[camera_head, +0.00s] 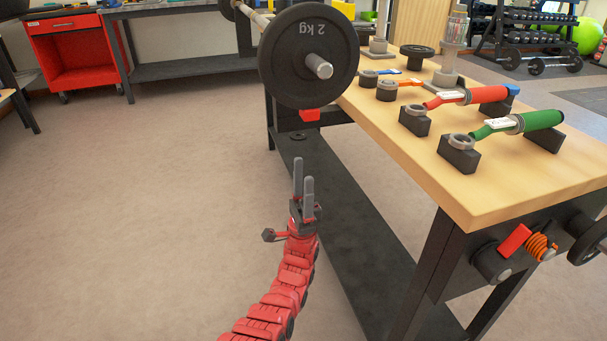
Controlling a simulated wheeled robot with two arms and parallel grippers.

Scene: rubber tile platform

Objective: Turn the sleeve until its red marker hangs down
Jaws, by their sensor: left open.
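A black plate (296,56) marked "2 kg", the lettering upside down, sits on a barbell at the table's left edge. The grey sleeve end (319,67) sticks out of its middle toward me. A red piece (310,115) shows just under the plate's lower rim; I cannot tell what it is fixed to. My left gripper (303,180) is open and empty, its fingers pointing up, below the plate and apart from it in the picture. My right gripper is out of view.
The wooden table (440,170) carries handled tools, including a green-handled one (540,120) and a red-handled one (487,94). An orange spring (538,246) and a red block (514,240) are on its front side. A dark lower shelf (345,210) lies beside my gripper. The floor at left is clear.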

